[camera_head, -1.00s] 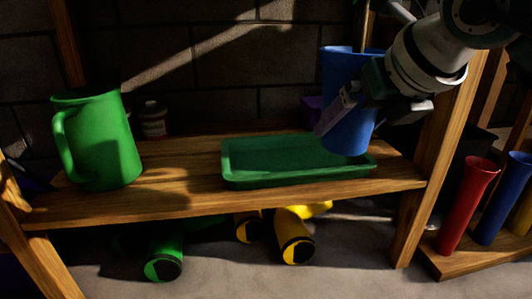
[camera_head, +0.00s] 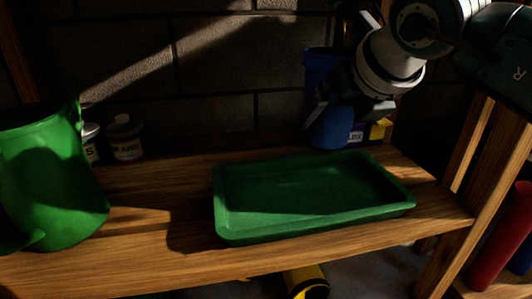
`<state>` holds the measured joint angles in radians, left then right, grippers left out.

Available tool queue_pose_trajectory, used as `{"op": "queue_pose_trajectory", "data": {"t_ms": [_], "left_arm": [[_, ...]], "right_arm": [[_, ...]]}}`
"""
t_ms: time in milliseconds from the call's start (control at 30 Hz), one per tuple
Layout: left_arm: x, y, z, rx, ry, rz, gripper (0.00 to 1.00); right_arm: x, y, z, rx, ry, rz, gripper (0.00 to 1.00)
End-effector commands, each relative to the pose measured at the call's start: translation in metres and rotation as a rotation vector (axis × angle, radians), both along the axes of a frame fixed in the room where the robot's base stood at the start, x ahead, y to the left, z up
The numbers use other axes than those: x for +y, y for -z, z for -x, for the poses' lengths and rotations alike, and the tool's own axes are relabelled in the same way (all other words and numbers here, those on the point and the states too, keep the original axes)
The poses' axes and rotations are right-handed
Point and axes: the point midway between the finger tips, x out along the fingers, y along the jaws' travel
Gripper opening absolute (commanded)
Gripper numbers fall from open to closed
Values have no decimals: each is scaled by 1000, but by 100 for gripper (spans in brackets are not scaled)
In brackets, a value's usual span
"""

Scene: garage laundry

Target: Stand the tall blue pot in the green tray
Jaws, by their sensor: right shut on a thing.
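The tall blue pot (camera_head: 327,132) is upright, and my right gripper (camera_head: 334,104) is shut on it from the right. The gripper and wrist cover much of the pot's middle and right side. The green tray (camera_head: 225,222) is a shallow rectangle on the wooden shelf. In the picture the pot's bottom shows just above the tray's back rim. I cannot tell whether it hangs over the rim or behind it. The tray's visible floor is empty. My left gripper is not in view.
A large green pitcher (camera_head: 45,185) stands at the left of the wooden shelf (camera_head: 150,240), with small labelled jars (camera_head: 125,138) behind it. A yellow box (camera_head: 380,130) is behind the tray. A wooden post (camera_head: 485,215) and a red tube (camera_head: 503,240) are at the right.

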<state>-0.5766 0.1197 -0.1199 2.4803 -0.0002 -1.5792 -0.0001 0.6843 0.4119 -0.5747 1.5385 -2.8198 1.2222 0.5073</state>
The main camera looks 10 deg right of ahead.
Motion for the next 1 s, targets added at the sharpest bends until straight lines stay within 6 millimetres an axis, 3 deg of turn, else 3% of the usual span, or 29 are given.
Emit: {"op": "queue_pose_trajectory", "data": {"t_ms": [300,467,600,1000], "left_arm": [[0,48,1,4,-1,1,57],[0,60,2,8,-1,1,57],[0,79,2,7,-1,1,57],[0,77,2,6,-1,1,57]], "right_arm": [[1,60,0,0,-1,-1,32],[0,75,0,-1,-1,-1,32],[0,98,-1,-2,-1,-1,32],[0,100,-1,-1,-1,1,32]]}}
